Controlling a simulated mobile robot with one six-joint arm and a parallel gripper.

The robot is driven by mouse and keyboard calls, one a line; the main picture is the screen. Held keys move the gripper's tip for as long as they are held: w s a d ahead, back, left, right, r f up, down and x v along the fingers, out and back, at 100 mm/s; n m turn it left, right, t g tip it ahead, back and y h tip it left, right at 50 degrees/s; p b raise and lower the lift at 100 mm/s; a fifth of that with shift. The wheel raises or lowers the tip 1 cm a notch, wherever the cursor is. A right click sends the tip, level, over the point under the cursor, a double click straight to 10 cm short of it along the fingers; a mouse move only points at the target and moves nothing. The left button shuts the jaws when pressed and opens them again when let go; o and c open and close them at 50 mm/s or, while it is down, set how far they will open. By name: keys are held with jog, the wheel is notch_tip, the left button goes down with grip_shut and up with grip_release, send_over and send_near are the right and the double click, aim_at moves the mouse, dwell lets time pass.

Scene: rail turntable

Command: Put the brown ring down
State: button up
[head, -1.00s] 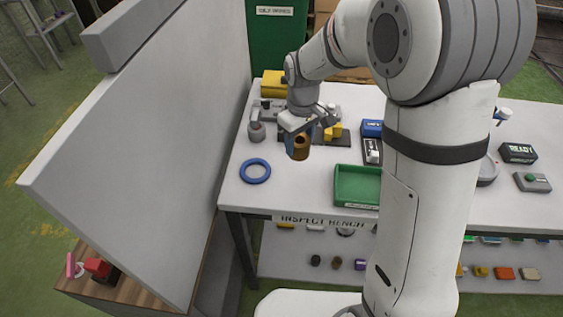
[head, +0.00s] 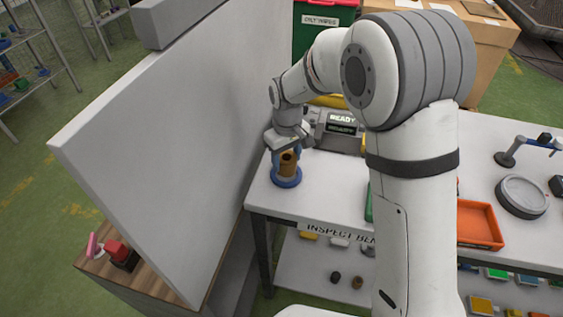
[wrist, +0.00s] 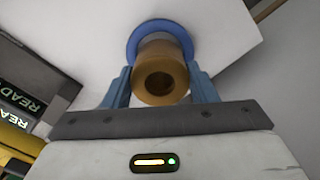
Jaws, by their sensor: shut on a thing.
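The brown ring (head: 288,163) is a thick, short tube with a hole through it. My gripper (head: 287,158) is shut on it, with a blue finger on either side. In the wrist view the brown ring (wrist: 160,75) sits between the fingertips (wrist: 161,83), its open end facing the camera. A blue ring (head: 287,179) lies flat on the white bench (head: 330,180), and the brown ring is over it. The blue ring (wrist: 139,35) also shows behind the brown ring in the wrist view. I cannot tell whether the brown ring touches the bench or hangs just above it.
A tall grey panel (head: 165,150) stands close on the left of the bench. A grey device with a READY display (head: 341,122) stands behind the gripper. An orange tray (head: 478,224) and a round grey dish (head: 522,196) are to the right.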

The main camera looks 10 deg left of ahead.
jog(key=shift+f, duration=1.25)
jog(key=shift+f, duration=0.15)
jog(key=o, duration=1.3)
